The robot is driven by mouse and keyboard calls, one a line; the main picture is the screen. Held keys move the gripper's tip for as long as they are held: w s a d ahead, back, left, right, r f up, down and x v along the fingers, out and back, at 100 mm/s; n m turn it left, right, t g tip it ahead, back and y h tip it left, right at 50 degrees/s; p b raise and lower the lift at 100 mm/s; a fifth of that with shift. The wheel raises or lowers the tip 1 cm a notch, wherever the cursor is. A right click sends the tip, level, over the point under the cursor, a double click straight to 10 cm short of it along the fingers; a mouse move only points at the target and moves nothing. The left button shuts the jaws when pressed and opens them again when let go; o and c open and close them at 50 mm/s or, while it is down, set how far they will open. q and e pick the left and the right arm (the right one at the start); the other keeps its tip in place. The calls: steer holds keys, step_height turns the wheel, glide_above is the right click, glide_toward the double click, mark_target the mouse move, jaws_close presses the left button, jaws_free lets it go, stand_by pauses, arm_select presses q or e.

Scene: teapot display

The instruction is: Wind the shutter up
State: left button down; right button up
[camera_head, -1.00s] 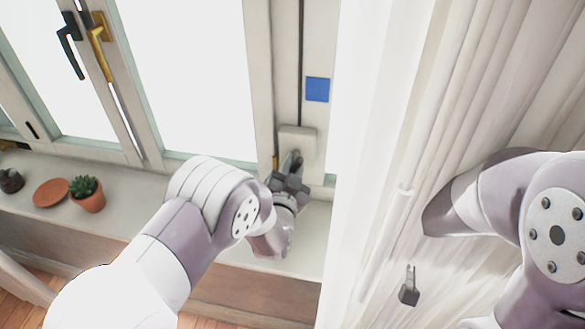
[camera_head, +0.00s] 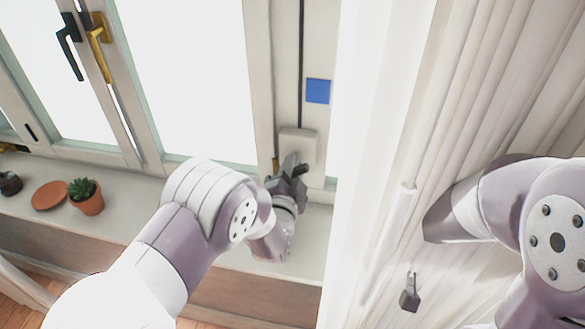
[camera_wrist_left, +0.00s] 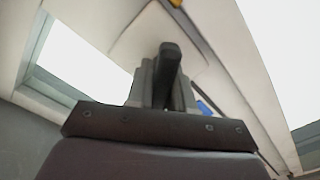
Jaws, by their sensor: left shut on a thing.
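The shutter winder is a pale box (camera_head: 297,147) on the window frame, with a dark strap or cord (camera_head: 301,60) running up from its top. My left gripper (camera_head: 290,172) is at the lower part of this box. In the left wrist view its grey fingers are shut on a dark bar-shaped handle (camera_wrist_left: 168,66), in front of the pale box face (camera_wrist_left: 130,42). The handle's joint with the box is hidden by the fingers. The shutter itself cannot be made out.
A blue square (camera_head: 318,91) is on the frame right of the cord. White curtains (camera_head: 385,120) hang to the right. On the sill (camera_head: 130,190) stand a potted succulent (camera_head: 87,200) and a terracotta dish (camera_head: 50,195). A small grey fitting (camera_head: 410,294) shows against the curtain.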

arm_select(q)
steer(key=c, duration=1)
jaws_free()
steer(key=s+a, duration=0.1)
steer(key=s, duration=0.3)
steer(key=s+b, duration=0.1)
steer(key=s, duration=0.3)
steer(key=s+a+b, duration=0.1)
steer(key=s, duration=0.3)
steer(key=shift+s+a, duration=0.2)
steer(key=shift+a, duration=0.1)
